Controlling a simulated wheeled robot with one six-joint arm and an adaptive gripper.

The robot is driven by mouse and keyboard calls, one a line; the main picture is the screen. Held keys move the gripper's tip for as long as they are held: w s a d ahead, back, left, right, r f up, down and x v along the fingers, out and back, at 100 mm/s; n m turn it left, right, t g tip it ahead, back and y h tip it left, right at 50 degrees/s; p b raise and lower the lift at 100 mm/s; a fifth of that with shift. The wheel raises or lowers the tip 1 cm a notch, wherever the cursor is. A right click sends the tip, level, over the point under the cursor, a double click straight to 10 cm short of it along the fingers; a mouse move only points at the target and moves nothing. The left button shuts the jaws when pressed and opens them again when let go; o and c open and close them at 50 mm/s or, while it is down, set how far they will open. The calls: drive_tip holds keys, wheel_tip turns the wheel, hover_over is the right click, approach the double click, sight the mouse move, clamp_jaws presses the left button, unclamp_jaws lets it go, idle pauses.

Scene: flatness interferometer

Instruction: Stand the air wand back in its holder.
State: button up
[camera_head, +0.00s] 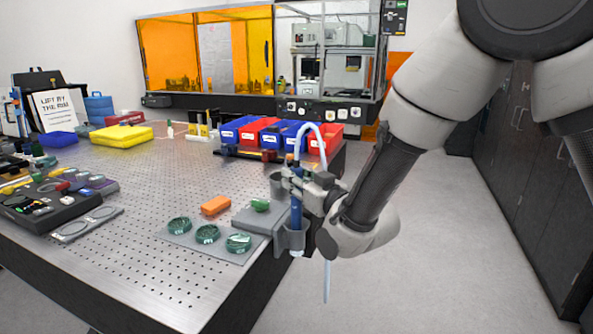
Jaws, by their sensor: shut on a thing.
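The air wand (296,213) is a slim dark blue tube, close to upright at the right edge of the perforated table. A pale blue hose (327,150) arches from its top and hangs down past the table edge. My gripper (297,182) is shut on the wand's upper part. The grey holder (281,241) is at the table edge, directly below my gripper. The wand's lower end overlaps the holder, and a pale tip shows at the holder's bottom. I cannot tell whether the wand is inside the holder or in front of it.
A grey plate with several green glass discs (207,234), an orange block (215,205) and a grey block (252,218) lie left of the holder. Red and blue bins (268,130) stand behind. Right of the table is open floor (440,240), then dark cabinets (528,150).

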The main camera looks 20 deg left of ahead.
drive_tip(key=shift+f, duration=1.45)
idle(0.4)
drive_tip(key=o, duration=1.1)
drive_tip(key=v, duration=0.7)
drive_tip(key=shift+s+d, duration=0.2)
